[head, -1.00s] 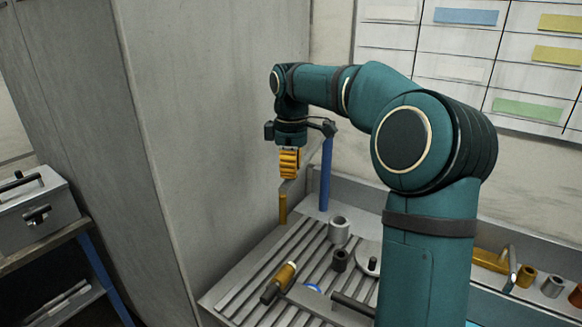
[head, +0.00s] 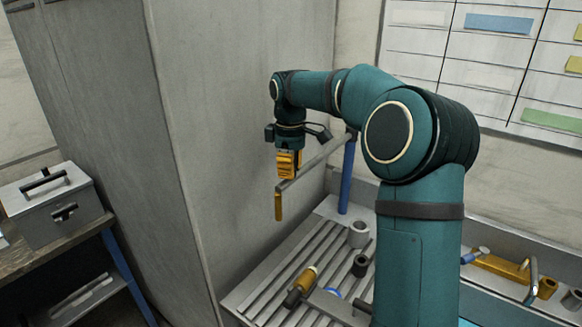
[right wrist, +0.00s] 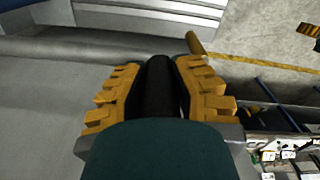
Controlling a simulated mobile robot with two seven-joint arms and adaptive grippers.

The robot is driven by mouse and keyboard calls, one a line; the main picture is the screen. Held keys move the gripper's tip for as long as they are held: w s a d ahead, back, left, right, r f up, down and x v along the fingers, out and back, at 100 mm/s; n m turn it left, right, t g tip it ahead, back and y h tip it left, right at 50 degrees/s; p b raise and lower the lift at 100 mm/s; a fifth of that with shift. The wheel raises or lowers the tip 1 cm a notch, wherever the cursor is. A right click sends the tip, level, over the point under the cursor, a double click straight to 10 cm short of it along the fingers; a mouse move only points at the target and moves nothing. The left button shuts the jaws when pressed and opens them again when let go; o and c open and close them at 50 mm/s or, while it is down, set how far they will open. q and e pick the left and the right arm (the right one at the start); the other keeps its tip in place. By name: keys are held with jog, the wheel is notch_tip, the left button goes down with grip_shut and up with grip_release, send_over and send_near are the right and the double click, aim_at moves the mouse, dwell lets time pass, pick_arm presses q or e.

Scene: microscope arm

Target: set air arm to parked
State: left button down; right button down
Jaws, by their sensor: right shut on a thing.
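The air arm is a grey bar (head: 318,160) on an upright blue post (head: 348,175), with a yellow handle (head: 278,205) hanging from its free end. My right gripper (head: 286,176), with yellow fingers, is shut on the air arm near that end, just above the handle. In the right wrist view a dark cylinder (right wrist: 158,85) shows between the fingers, and the yellow handle (right wrist: 196,43) shows just past the right fingertip. The exact contact is hidden. My left gripper is not in view.
A slatted grey bench (head: 262,287) below holds a yellow-and-black tool (head: 300,286), a grey ring (head: 358,235) and a dark ring (head: 360,266). A tall grey cabinet (head: 250,120) stands close to the left of the arm. A grey toolbox (head: 55,207) sits on a shelf at far left.

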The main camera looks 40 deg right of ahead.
jog(key=c, duration=1)
grip_release()
jog(key=shift+w+a, duration=0.15)
jog(key=shift+c, duration=0.2)
jog(key=o, duration=0.3)
jog(key=shift+w+f, duration=0.1)
jog(key=shift+w, duration=0.1)
jog(key=shift+s, duration=0.15)
jog(key=shift+r, duration=0.2)
notch_tip(320, 180, up, 12)
jog(key=shift+f, duration=0.15)
